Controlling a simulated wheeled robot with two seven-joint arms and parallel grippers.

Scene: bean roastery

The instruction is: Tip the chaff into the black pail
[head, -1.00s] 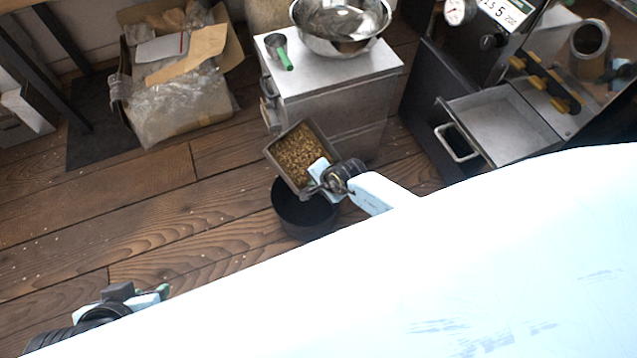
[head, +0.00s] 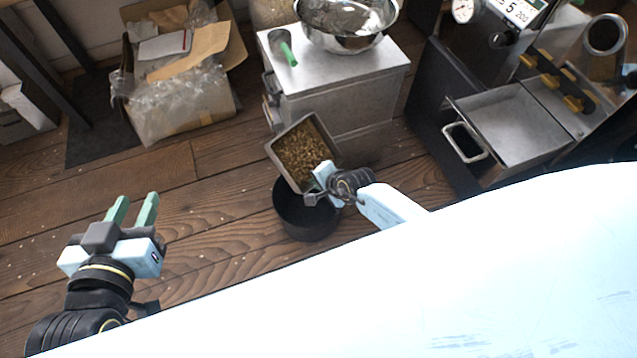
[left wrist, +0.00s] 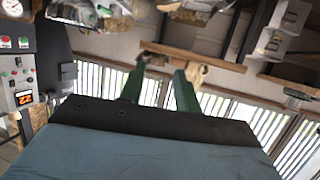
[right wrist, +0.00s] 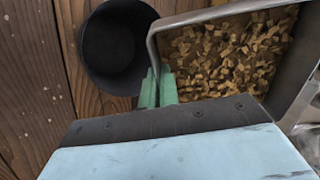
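A metal drawer of tan chaff (head: 303,150) is held in the air in the head view, tilted a little. The chaff (right wrist: 225,55) lies inside it in the right wrist view. My right gripper (head: 322,180) is shut on the drawer's handle; its green fingers (right wrist: 158,88) meet at the handle bar. The black pail (head: 305,217) stands on the floor under the drawer's lower edge, which hides part of its mouth. In the right wrist view the pail (right wrist: 112,45) looks empty. My left gripper (head: 132,208) is open and empty, far left of the pail.
A metal cabinet (head: 345,85) behind the pail bears a steel bowl (head: 347,40) and a green-handled scoop (head: 288,54). The roaster's open tray (head: 510,125) is at right. A cardboard box (head: 185,105) with plastic stands back left. The floor between box and pail is clear.

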